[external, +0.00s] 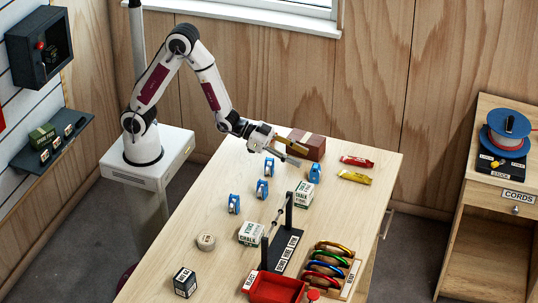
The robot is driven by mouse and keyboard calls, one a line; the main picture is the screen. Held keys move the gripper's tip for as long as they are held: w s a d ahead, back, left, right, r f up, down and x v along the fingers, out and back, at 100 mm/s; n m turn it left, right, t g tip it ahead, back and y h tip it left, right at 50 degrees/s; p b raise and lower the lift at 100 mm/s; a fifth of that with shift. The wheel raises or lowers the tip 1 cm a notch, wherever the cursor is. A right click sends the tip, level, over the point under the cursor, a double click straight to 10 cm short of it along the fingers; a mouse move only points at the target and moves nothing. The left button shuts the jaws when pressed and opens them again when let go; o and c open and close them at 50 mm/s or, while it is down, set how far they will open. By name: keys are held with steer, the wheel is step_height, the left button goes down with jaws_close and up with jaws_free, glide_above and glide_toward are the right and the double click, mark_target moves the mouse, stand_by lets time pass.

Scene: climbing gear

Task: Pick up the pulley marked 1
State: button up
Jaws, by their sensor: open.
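Several blue pulleys stand on the wooden table in the external view: a back one (269,168), a middle one (262,190), a front-left one (234,203) and one on the right (315,172). Their number marks are too small to read, so I cannot tell which is marked 1. My gripper (301,152) is open and appears empty. It is over the back of the table, near the back and right pulleys, in front of a brown box.
The brown box (313,146) stands behind my gripper. Red (357,161) and yellow (354,177) packets lie to the right. Chalk boxes (305,192) (251,233), a black rack (282,250), a carabiner holder (335,262) and a red tray (276,289) occupy the front.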

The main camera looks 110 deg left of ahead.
mark_target(314, 165)
steer(key=shift+d+f+x, duration=0.1)
steer(key=shift+d+x, duration=0.05)
steer(key=shift+x, duration=0.65)
steer(key=shift+d+f+x, duration=0.1)
steer(key=shift+x, duration=1.55)
jaws_close()
